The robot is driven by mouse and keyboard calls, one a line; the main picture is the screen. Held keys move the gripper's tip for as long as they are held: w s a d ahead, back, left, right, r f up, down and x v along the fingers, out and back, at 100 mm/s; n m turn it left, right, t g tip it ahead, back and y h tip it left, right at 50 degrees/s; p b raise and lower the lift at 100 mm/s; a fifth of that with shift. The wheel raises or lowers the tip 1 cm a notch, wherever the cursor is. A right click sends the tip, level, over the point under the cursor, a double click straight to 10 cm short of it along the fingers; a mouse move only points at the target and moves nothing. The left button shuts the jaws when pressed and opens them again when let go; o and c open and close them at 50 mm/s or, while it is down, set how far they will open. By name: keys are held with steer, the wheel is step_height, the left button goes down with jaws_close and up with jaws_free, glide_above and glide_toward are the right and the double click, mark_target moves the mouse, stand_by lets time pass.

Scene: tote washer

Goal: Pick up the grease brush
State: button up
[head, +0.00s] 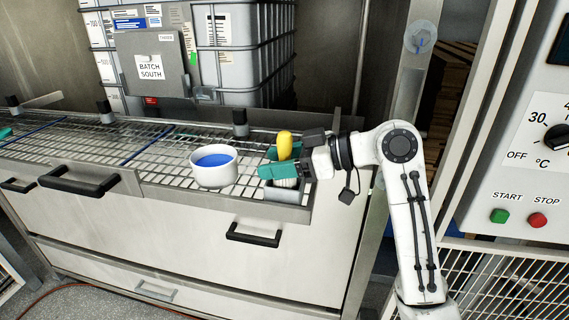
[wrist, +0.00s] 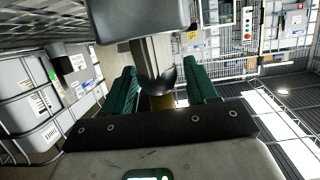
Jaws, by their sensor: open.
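The grease brush (head: 285,146), as I take it, is the thing with a yellow upright end standing at the rack's right front corner, by a grey holder (head: 288,196). My gripper (head: 276,168) is at it from the right, with teal fingers level with its middle. In the wrist view the fingers (wrist: 162,88) are apart, and a bit of yellow (wrist: 161,102) shows between them, partly hidden by a dark rounded piece. I cannot tell whether either finger touches it. The brush's lower part is mostly hidden by the fingers.
A white bowl with blue contents (head: 213,167) stands on the wire rack (head: 160,172) just left of my gripper. A caged tank with a "BATCH SOUTH" sign (head: 149,70) stands behind. A dark post (head: 240,124) rises at the rack's back. A control panel (head: 520,150) is at right.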

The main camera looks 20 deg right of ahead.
steer(key=shift+w+a+f, duration=0.15)
steer(key=shift+a, duration=0.1)
steer(key=shift+c, duration=0.3)
jaws_close()
steer(key=shift+r+b, duration=0.6)
steer(key=shift+r, duration=0.25)
steer(key=s+d+r+b, duration=0.3)
steer(key=s+r, duration=0.8)
steer(key=s, duration=0.2)
steer(key=shift+s+r+b, duration=0.2)
steer(key=shift+s+b, duration=0.15)
steer(key=shift+s, duration=0.05)
